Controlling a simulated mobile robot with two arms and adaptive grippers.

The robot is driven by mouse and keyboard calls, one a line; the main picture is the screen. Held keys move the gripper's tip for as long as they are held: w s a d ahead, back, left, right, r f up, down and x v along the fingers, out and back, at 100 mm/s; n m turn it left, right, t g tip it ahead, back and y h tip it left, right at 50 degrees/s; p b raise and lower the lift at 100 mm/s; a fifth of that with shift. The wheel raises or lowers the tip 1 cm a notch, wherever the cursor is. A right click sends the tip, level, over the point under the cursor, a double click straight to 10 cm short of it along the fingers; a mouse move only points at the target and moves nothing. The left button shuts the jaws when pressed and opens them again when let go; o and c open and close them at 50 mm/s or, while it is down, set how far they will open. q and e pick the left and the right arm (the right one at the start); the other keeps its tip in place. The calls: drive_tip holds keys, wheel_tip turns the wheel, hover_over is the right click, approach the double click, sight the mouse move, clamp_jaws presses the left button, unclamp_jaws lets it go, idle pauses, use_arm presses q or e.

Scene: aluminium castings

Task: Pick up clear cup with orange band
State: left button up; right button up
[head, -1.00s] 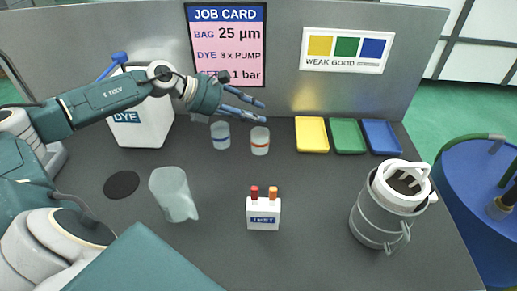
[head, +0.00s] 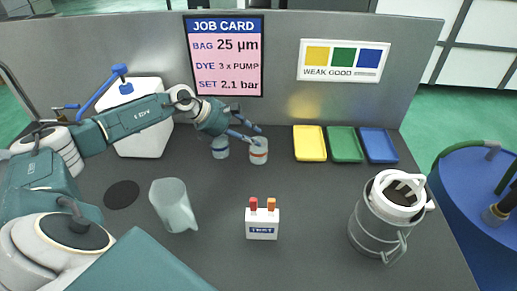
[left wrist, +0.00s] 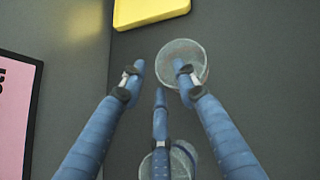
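The clear cup with the orange band (head: 259,155) stands upright on the dark table, near the back panel. A clear cup with a blue band (head: 220,148) stands just left of it. My left gripper (head: 255,135) is open and empty, its fingers above the orange-band cup's rim and just left of it. In the left wrist view the three spread fingers (left wrist: 157,75) show; the right one overlaps the orange-band cup (left wrist: 192,50). The blue-band cup (left wrist: 182,163) is partly hidden behind the middle finger. Whether any finger touches a cup, I cannot tell. My right gripper is out of view.
Yellow (head: 310,144), green (head: 345,145) and blue (head: 380,146) trays lie to the right. A white container with a blue pump (head: 145,140) stands behind my left arm. A jug (head: 173,206), a small white box (head: 262,224) and a lidded canister (head: 380,225) stand nearer.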

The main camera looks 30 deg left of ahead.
use_arm(q)
drive_tip(key=shift+w+d+f, duration=0.15)
drive_tip(key=shift+w+f, duration=0.1)
drive_tip(key=shift+f, duration=0.05)
clamp_jaws()
drive_tip(key=shift+r, duration=0.15)
